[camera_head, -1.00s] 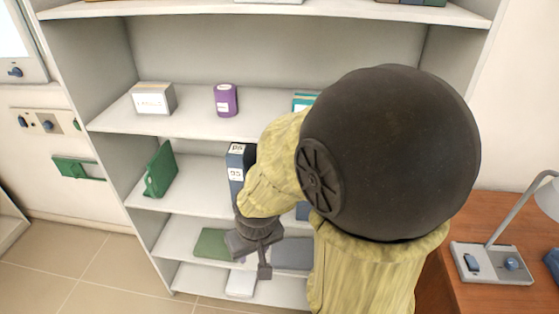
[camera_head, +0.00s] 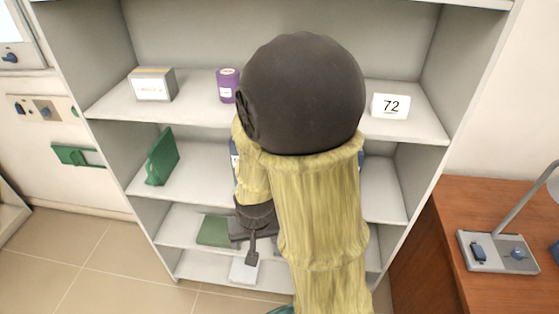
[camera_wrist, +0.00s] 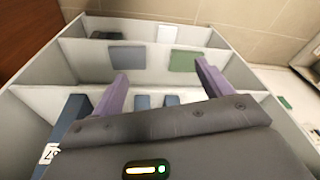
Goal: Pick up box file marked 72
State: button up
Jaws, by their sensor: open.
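A white box or card (camera_head: 391,106) printed 72 stands on the right of the shelf's upper visible level; I cannot tell if it is a box file. In the wrist view a dark blue file (camera_wrist: 72,112) stands at the left; its white label is tilted and only partly readable. In the head view my arm hides most of the files on the middle level. My gripper (camera_head: 250,240) is low in front of the shelf. In the wrist view my gripper (camera_wrist: 161,68) is open, with nothing between its fingers.
A grey box (camera_head: 152,85) and a purple tin (camera_head: 227,86) stand on the upper level. A green file (camera_head: 162,157) leans at the left below. A green flat item (camera_head: 213,230) lies lower. A wooden desk (camera_head: 480,210) with a lamp is at the right.

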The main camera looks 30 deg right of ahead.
jog(key=w+d+f+m+t+h+b, duration=0.1)
jog(key=d+f+m+h, duration=0.25)
jog(key=f, duration=0.45)
jog(key=w+d+f+m+t+h+b, duration=0.1)
jog(key=w+d+f+m+h, duration=0.15)
jog(key=d+f, duration=0.4)
jog(key=w+a+r+n+t+h+b, duration=0.2)
jog(key=w+r+t+h, duration=0.2)
jog(key=w+r+t, duration=0.55)
jog(key=w+d+f+t+b, duration=0.1)
jog(key=w+d+f+b, duration=0.1)
jog(key=w+d+b, duration=0.4)
jog(key=shift+f+x, duration=0.25)
jog(key=shift+x, duration=0.9)
jog(key=shift+d, duration=0.15)
